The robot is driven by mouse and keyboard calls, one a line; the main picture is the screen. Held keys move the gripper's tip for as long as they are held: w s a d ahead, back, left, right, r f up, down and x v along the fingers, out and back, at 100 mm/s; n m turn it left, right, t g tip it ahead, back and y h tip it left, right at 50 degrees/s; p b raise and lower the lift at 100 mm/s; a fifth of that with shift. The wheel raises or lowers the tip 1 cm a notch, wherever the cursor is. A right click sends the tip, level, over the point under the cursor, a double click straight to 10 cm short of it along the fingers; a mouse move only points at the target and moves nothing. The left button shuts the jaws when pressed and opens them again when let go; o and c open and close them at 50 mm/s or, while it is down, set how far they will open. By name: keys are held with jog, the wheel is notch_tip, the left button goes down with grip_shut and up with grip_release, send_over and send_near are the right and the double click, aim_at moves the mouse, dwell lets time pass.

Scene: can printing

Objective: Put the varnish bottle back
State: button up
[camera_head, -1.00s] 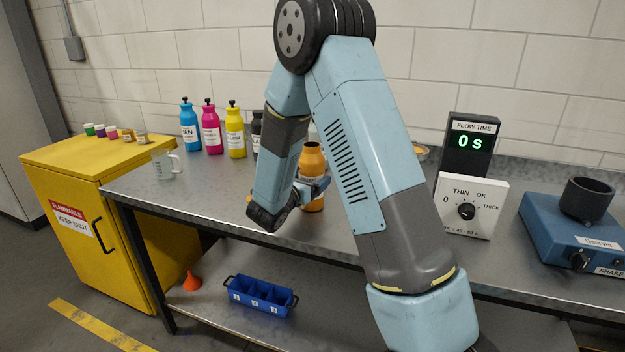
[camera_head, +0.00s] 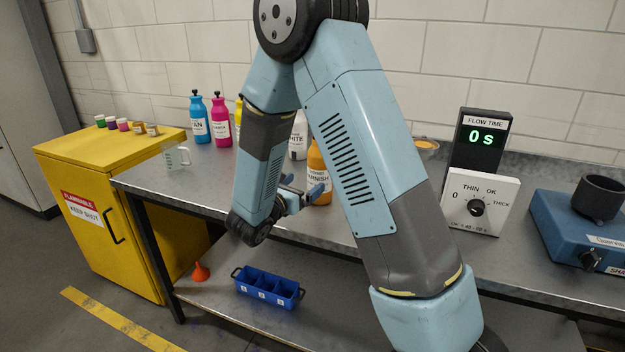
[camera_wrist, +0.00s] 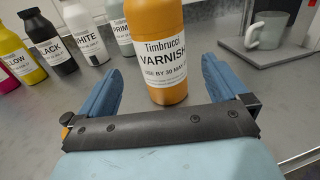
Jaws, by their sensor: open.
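The orange varnish bottle (camera_head: 319,172) stands upright on the steel bench, partly hidden behind my arm in the head view. In the wrist view the varnish bottle (camera_wrist: 167,60) shows its white label facing me, and its top is cut off. My gripper (camera_head: 304,197) is open with blue fingers. In the wrist view my gripper (camera_wrist: 155,85) has one finger to each side, with the bottle's lower part at or just beyond the tips and clear gaps on both sides. Nothing is held.
Ink bottles stand in a row at the back: cyan (camera_head: 199,118), magenta (camera_head: 221,122), yellow (camera_wrist: 15,55), black (camera_wrist: 50,45), white (camera_wrist: 84,35) and primer (camera_wrist: 122,38). A flow-time display (camera_head: 481,142), a dial (camera_head: 480,203) and a blue shaker (camera_head: 580,235) stand right. A blue caddy (camera_head: 268,288) sits on the lower shelf.

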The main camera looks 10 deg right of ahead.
jog(key=shift+v, duration=1.15)
jog(key=s+d+r+m+g+y, duration=0.1)
jog(key=s+d+r+m+g, duration=0.45)
jog(key=s+d+m, duration=0.2)
jog(key=s+d+r+m+g+y, duration=0.1)
jog(key=s+d+r+m+g, duration=0.3)
jog(key=s+d+m+g, duration=0.4)
jog(key=s+a+r+m+t+y, duration=0.3)
jog(key=s+r+m+y, duration=0.1)
jog(key=s+m+y, duration=0.1)
jog(key=s+a+r+m+t+y, duration=0.3)
jog(key=s+m+y, duration=0.3)
jog(key=s, duration=0.2)
jog(key=shift+s+a+r+t, duration=0.25)
jog(key=shift+r+t, duration=0.2)
jog(key=shift+r, duration=0.15)
